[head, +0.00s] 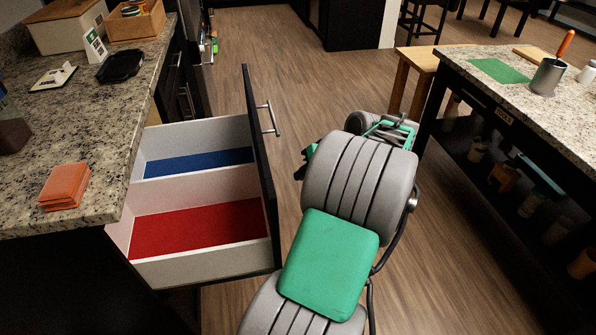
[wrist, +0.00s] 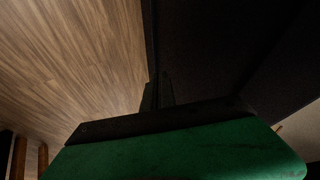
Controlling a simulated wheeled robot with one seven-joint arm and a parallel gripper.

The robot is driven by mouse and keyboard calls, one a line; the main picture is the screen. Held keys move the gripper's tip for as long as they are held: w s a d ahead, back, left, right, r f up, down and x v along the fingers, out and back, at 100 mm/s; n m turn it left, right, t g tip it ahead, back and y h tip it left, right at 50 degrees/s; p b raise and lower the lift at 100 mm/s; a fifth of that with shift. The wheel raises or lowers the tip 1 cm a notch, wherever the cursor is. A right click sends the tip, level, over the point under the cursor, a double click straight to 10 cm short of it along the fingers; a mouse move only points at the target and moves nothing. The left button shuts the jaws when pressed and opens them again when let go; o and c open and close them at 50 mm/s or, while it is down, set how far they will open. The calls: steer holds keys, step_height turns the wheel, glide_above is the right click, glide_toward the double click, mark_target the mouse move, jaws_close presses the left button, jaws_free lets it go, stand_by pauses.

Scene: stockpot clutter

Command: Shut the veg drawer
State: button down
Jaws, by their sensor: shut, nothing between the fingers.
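A drawer (head: 200,262) stands pulled out from under the granite counter, with a dark front (head: 258,150) and a bar handle (head: 270,117). Inside, a white divider separates a blue-lined compartment from a red-lined one; both look empty. I see no label that marks it as the veg drawer. My gripper (wrist: 158,92) is shut and empty. In the head view my arm mostly hides it, to the right of the drawer front. In the wrist view the fingers are close to a large dark surface, probably the drawer front; I cannot tell whether they touch.
An island (head: 540,110) with shelves stands at the right. The wood floor (head: 280,60) is open beyond the drawer.

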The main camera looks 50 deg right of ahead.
steer(key=w+a+f+b, duration=0.1)
steer(key=w+a+f, duration=0.3)
steer(key=w, duration=0.1)
steer(key=shift+w+a+f, duration=0.2)
steer(key=shift+w+f, duration=0.2)
